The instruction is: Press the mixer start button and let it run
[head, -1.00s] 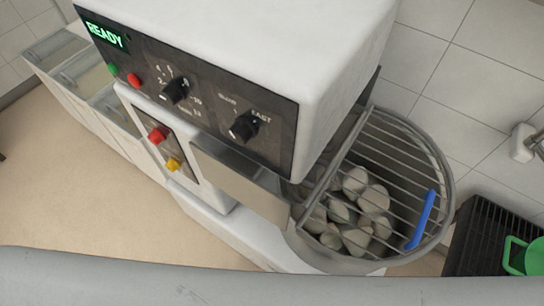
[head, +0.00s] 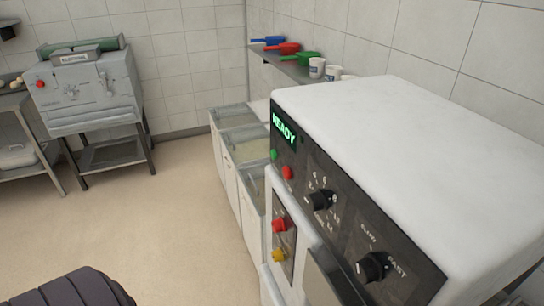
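The mixer (head: 400,130) stands at the right of the head view, with a white top and a dark control panel on its front. Its display (head: 284,131) reads READY in green. Below the display are a green button (head: 274,155) and a red button (head: 287,173). Two black knobs, the upper one (head: 321,200) and the lower one (head: 374,267), sit further along the panel. A larger red button (head: 281,225) and a yellow button (head: 279,255) are on the lower front. The bowl is out of view.
White bins (head: 236,178) with clear lids stand beyond the mixer along the wall. A shelf (head: 300,70) holds colored scoops and white mugs. A grey machine (head: 88,92) on a stand is at the back left. The beige floor (head: 150,215) between is clear.

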